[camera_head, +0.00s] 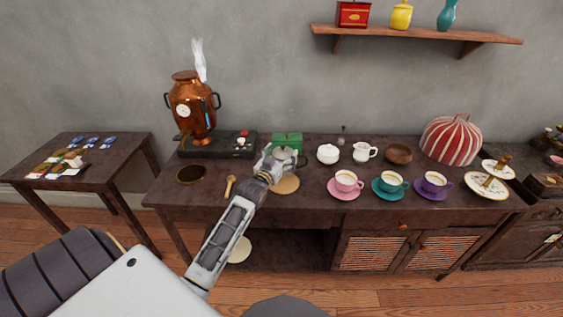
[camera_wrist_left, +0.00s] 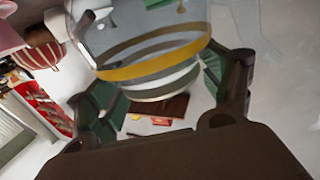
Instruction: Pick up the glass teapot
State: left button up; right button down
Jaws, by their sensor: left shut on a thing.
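The glass teapot (camera_wrist_left: 145,45) is clear with a gold band and fills the upper middle of the left wrist view. My left gripper (camera_wrist_left: 160,95) has its green-padded fingers on both sides of it, shut on the teapot. In the head view, my left gripper (camera_head: 276,162) is at the dark table's back middle, in front of a green box. The teapot (camera_head: 284,154) shows only in part there, behind the fingers. I cannot tell whether its base touches the table. My right gripper is not in view.
A copper samovar (camera_head: 194,104) stands left on a dark tray. A white sugar bowl (camera_head: 328,153), a white creamer (camera_head: 363,152), and colored cups such as the pink one (camera_head: 345,181) stand to the right.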

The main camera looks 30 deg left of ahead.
pick_arm(q)
notch_tip(320, 180, up, 3)
jog(key=shift+r, duration=0.4)
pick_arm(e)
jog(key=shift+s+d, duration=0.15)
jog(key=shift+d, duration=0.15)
